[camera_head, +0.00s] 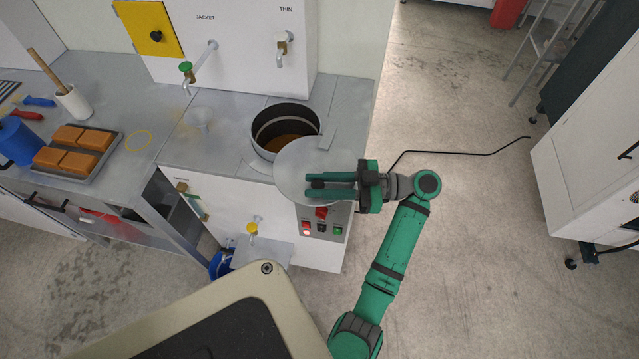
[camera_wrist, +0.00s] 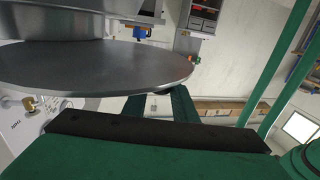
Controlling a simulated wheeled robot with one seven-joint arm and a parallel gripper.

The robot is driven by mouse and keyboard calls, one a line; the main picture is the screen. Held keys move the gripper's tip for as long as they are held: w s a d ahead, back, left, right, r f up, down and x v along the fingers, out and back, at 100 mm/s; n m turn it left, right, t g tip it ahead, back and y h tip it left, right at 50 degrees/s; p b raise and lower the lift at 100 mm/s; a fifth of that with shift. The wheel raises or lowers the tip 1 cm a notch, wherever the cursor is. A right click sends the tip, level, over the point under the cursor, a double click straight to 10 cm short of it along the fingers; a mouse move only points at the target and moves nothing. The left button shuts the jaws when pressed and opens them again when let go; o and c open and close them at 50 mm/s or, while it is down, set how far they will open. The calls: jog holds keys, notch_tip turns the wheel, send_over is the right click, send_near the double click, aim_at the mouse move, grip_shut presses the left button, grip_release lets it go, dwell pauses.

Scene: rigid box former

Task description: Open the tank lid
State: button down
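The tank (camera_head: 284,128) is a round dark-rimmed pot set in the grey worktop. Its mouth is mostly uncovered and shows a brownish inside. The tank lid (camera_head: 293,165), a flat grey disc, lies off to the front right of the mouth, over the panel's front edge; it also shows in the wrist view (camera_wrist: 85,70). My gripper (camera_head: 330,185) is over the lid, its two green fingers on either side of a small dark knob (camera_head: 317,184). The fingers look closed against the knob. The finger pads' contact is partly hidden in the wrist view.
A button panel (camera_head: 322,228) sits below the lid. Taps labelled JACKET (camera_head: 186,68) and THIN (camera_head: 282,40) hang above the worktop. A tray of orange-brown blocks (camera_head: 104,159) is at left. Open floor (camera_head: 450,110) lies to the right.

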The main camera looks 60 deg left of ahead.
jog(key=c, duration=1.4)
grip_release()
jog(key=shift+f, duration=0.1)
jog(key=shift+c, duration=0.2)
jog(key=v, duration=1)
jog(key=shift+w+d, duration=0.2)
jog(key=shift+w, duration=0.15)
